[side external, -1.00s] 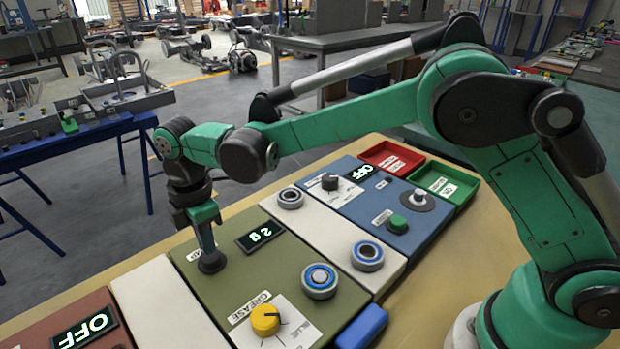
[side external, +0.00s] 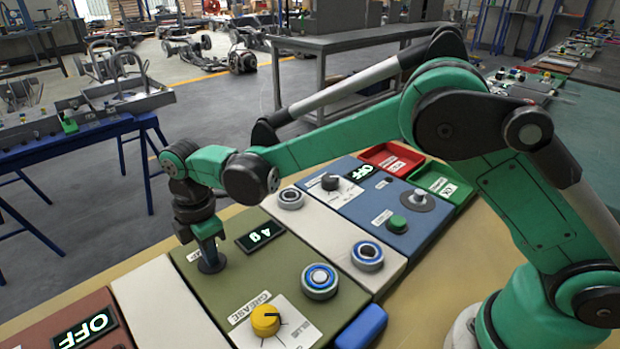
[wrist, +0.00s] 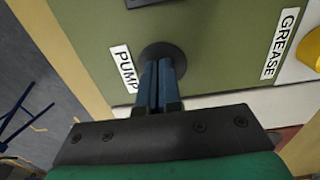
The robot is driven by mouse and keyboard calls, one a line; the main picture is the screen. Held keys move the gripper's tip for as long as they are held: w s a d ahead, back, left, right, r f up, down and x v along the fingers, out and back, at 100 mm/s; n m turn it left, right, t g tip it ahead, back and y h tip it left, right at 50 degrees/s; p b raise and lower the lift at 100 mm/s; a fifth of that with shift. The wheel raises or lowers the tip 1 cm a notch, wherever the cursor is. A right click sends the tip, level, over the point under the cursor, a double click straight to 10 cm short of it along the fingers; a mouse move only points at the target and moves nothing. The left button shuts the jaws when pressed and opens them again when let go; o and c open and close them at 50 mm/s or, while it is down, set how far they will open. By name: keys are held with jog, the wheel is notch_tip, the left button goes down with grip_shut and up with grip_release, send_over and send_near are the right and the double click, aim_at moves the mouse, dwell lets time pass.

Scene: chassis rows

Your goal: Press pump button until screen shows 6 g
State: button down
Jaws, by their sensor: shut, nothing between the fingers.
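The olive green panel (side external: 235,295) carries a small dark screen (side external: 260,237) that reads 4 g. The dark round pump button (side external: 211,262) is on the panel left of the screen. In the wrist view the round pump button (wrist: 163,55) shows beside the PUMP label (wrist: 123,68). My gripper (side external: 210,258) is shut and empty, pointing down at the pump button, with its fingertips (wrist: 161,66) over it. They appear to touch it. The tips hide part of the button.
A yellow knob (side external: 265,319) by the GREASE label and a blue-ringed bearing (side external: 320,280) are on the same panel. A blue panel (side external: 395,235) reads OFF at the back. Red (side external: 391,158) and green (side external: 442,182) trays stand behind it. A red-brown panel (side external: 60,315) is at the front left.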

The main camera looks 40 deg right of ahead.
notch_tip(320, 180, up, 14)
dwell(0.5)
dwell(0.5)
notch_tip(320, 180, up, 2)
jog(key=shift+f, duration=0.1)
dwell(0.3)
notch_tip(320, 180, down, 14)
jog(key=shift+r, duration=0.1)
dwell(0.5)
